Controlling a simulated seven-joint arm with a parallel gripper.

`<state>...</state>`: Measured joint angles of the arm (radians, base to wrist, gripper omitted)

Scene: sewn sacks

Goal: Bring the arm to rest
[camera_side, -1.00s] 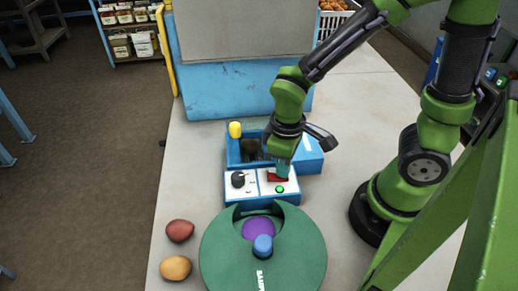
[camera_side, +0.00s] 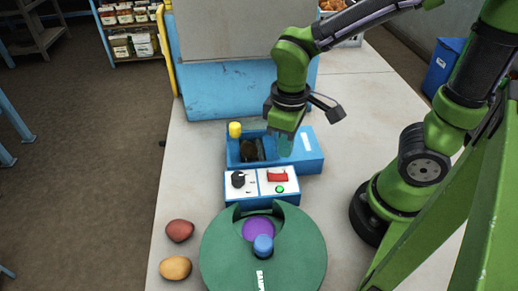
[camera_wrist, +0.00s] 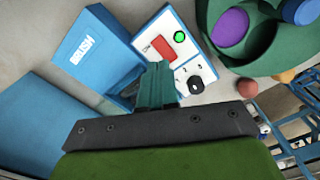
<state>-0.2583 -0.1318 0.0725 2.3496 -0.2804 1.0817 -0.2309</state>
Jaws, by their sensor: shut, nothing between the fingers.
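My gripper (camera_side: 285,145) is shut and empty. In the side view it hangs above the blue box (camera_side: 312,150) behind the control panel (camera_side: 262,186). In the wrist view its teal fingers (camera_wrist: 157,85) point toward the panel (camera_wrist: 175,50). The panel carries a red switch (camera_side: 278,176), a lit green light (camera_side: 280,189) and a black knob (camera_side: 238,179). The fingers are apart from the red switch. The blue box shows the word "BRUSH" in the wrist view (camera_wrist: 92,50).
A round green machine (camera_side: 300,255) with a purple disc and a blue knob stands in front of the panel. A red potato (camera_side: 180,231) and a yellow potato (camera_side: 175,268) lie to its left. A blue-and-grey machine (camera_side: 240,95) stands behind.

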